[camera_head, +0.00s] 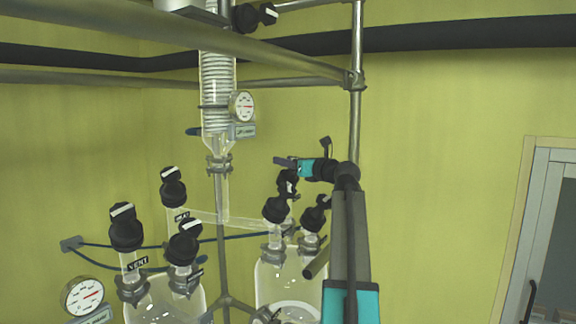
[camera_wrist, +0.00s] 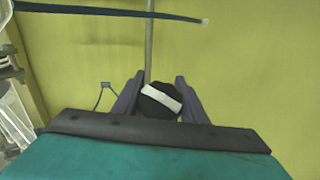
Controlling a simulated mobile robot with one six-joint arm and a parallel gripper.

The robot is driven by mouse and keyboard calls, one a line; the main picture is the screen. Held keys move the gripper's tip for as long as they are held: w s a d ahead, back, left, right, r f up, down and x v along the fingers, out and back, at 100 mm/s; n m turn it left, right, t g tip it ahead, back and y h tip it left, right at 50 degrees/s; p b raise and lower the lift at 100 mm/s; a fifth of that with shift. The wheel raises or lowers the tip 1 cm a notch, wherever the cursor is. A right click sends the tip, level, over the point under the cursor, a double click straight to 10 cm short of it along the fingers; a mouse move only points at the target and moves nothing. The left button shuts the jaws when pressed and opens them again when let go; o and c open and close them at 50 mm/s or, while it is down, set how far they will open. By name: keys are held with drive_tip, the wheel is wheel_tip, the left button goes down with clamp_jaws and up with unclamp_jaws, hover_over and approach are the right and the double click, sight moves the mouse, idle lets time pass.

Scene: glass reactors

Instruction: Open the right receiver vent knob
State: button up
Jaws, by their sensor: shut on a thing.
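My gripper (camera_head: 287,163) reaches in from the right above the right glass receiver (camera_head: 290,283). In the wrist view its two fingers (camera_wrist: 159,88) stand on either side of a round black knob with a white stripe (camera_wrist: 161,98) and are shut on it. The stripe runs slightly tilted, lower on its right end. In the head view the black knob (camera_head: 288,184) shows just below the fingers, partly hidden by them. Its label cannot be read, so I cannot confirm from it that this is the vent knob.
Other black knobs stand close by on the right receiver (camera_head: 275,211) (camera_head: 314,219). The left receiver (camera_head: 165,305) has a knob labelled VENT (camera_head: 126,228). A glass coil column (camera_head: 217,90), a gauge (camera_head: 243,106) and metal rails (camera_head: 250,50) frame the space.

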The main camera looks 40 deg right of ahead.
drive_tip(key=n+y, duration=0.2)
drive_tip(key=n+y+b, duration=0.1)
drive_tip(key=n+y, duration=0.1)
drive_tip(key=shift+a+n+y, duration=0.3)
drive_tip(key=shift+a+n, duration=0.1)
drive_tip(key=shift+s+a+n+g+y, duration=0.1)
drive_tip(key=shift+a+n+g+y, duration=0.15)
drive_tip(key=shift+n+y, duration=0.4)
drive_tip(key=shift+s+a+n+g+y, duration=0.1)
drive_tip(key=shift+n+g+y, duration=0.25)
drive_tip(key=shift+n+y, duration=0.25)
drive_tip(key=shift+a+n+g+y, duration=0.2)
drive_tip(key=shift+n+g+y, duration=0.1)
drive_tip(key=shift+n+y, duration=0.3)
drive_tip(key=shift+a+f, duration=0.1)
drive_tip(key=o, duration=1.1)
drive_tip(key=shift+c, duration=0.2)
drive_tip(key=shift+r, duration=0.2)
drive_tip(key=shift+r+b, duration=0.95)
drive_tip(key=shift+r, duration=0.65)
drive_tip(key=shift+s+a, duration=0.75)
drive_tip(key=shift+s, duration=0.15)
drive_tip(key=s+a+r+b, duration=0.1)
drive_tip(key=s+a+b, duration=0.2)
drive_tip(key=s+a, duration=0.5)
drive_tip(key=s, duration=0.2)
drive_tip(key=shift+s+a+r, duration=0.25)
drive_tip(key=shift+s, duration=0.15)
